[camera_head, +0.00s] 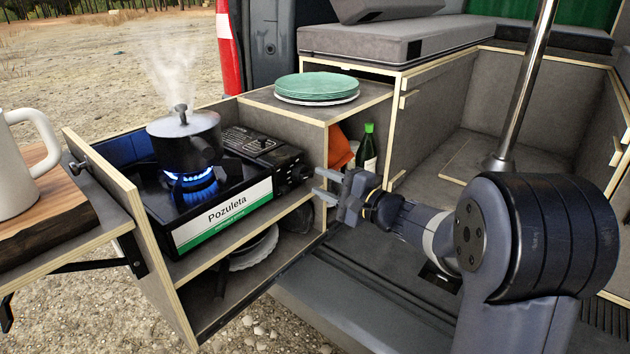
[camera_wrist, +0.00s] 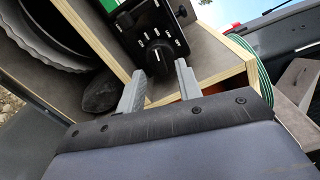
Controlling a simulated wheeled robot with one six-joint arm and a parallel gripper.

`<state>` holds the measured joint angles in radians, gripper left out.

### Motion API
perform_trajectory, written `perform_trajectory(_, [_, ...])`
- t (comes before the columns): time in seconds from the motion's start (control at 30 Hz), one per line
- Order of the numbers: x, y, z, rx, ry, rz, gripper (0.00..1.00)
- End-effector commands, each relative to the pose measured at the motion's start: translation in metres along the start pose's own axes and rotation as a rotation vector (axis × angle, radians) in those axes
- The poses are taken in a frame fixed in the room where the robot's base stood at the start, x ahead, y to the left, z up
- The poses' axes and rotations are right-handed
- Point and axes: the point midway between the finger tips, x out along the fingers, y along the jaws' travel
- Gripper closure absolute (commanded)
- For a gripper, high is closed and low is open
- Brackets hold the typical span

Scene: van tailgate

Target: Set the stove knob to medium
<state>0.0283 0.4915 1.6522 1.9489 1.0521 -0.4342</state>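The stove (camera_head: 222,205) is a dark camping stove with a "Pozuleta" label, on the pull-out shelf. A lit blue flame (camera_head: 191,187) burns under a steaming black pot (camera_head: 185,141). The stove knob (camera_head: 300,174) is on the stove's right end, facing my gripper. In the wrist view the dark knob (camera_wrist: 158,62) has white marks on the panel around it; its exact setting is too small to read. My gripper (camera_head: 322,183) is open, just right of the knob. In the wrist view its fingertips (camera_wrist: 160,75) are on either side of the knob, with no visible contact.
Green plates (camera_head: 316,86) sit on the cabinet top above and behind the knob. A green bottle (camera_head: 368,149) and an orange item (camera_head: 340,147) stand in the cabinet behind my gripper. A white mug (camera_head: 20,165) is on a wooden board at the left. The van floor right of the cabinet is clear.

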Motion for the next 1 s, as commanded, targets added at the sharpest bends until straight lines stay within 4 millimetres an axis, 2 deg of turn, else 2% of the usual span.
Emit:
perform_trajectory(0.03, [0.009,0.001,0.001,0.0,-0.004,0.001,0.66])
perform_trajectory(0.2, [0.025,0.0,0.0,0.0,-0.001,0.0,0.66])
perform_trajectory(0.57, [0.029,0.0,0.0,0.0,0.001,0.001,0.67])
perform_trajectory(0.9, [0.029,0.0,0.0,0.0,0.0,0.001,0.95])
perform_trajectory(1.0, [0.029,0.0,0.0,0.0,0.0,0.001,1.0])
